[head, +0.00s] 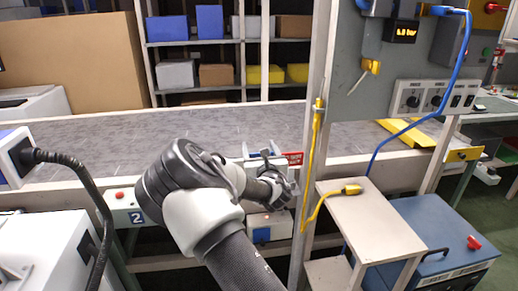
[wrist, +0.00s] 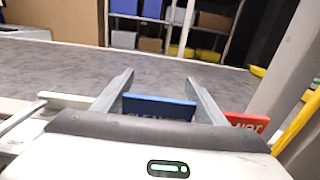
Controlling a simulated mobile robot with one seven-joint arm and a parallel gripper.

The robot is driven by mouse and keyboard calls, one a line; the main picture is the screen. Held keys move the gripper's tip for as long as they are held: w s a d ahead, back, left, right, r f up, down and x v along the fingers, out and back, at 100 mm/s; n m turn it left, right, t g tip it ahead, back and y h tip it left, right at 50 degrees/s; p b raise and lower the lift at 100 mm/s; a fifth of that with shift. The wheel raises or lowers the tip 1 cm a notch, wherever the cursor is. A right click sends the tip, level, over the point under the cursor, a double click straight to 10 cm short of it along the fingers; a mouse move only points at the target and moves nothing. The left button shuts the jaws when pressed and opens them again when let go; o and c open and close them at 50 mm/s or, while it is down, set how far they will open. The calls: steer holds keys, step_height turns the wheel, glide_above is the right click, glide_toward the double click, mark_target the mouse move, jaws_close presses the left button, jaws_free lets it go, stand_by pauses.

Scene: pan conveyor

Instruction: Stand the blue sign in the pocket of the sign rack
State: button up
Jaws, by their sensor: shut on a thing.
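The blue sign (wrist: 160,106) is upright between the two fingers of my gripper (wrist: 158,80) in the wrist view, with part of its white lettering showing. My gripper is shut on it. The gripper body hides the sign's lower part. In the head view my gripper (head: 272,158) is at the conveyor's near edge, and the sign is mostly hidden there. A red sign (wrist: 247,122) stands just right of the gripper; it also shows in the head view (head: 293,158). The sign rack and its pocket are largely hidden; I cannot tell whether the blue sign is seated.
The grey conveyor belt (head: 100,142) runs behind the gripper and is clear there. A pale upright post (head: 315,120) with a yellow cable stands close on the right. A small shelf stand (head: 370,215) and a blue box (head: 440,240) are at the lower right.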

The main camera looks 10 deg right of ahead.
steer(key=shift+f+b, duration=0.35)
steer(key=shift+f, duration=0.15)
steer(key=o, duration=1.5)
steer(key=shift+r, duration=0.1)
steer(key=s+p, duration=0.2)
steer(key=s, duration=1.5)
steer(key=shift+s, duration=0.2)
